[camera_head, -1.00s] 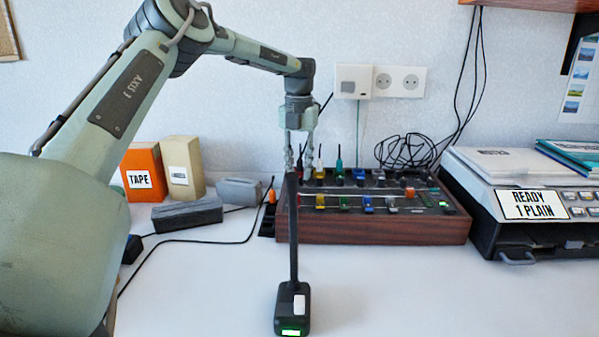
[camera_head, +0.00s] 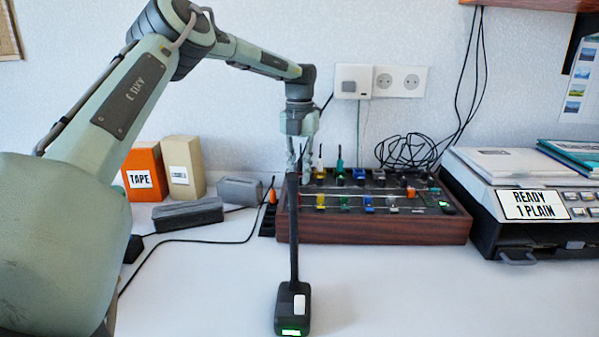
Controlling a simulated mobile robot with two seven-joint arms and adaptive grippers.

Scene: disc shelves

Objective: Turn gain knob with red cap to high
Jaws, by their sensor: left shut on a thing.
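The mixer (camera_head: 385,230), a wood-sided box with a dark panel, stands at the back middle of the table. Knobs with coloured caps sit in rows on it, among them a blue-capped one (camera_head: 359,175). A red-orange cap (camera_head: 411,191) shows toward the right. My left gripper (camera_head: 301,182) points down at the panel's back left corner, shut on what seems to be a knob there. The fingers and a black stalk in front hide that knob, so I cannot see its cap colour or setting. My right gripper is not in view.
A black stalked device (camera_head: 292,305) with a green light stands in front of the mixer. An orange tape box (camera_head: 143,172), a tan box (camera_head: 183,168) and grey blocks stand at left. A printer-like machine (camera_head: 540,210) is at right. The front right table is clear.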

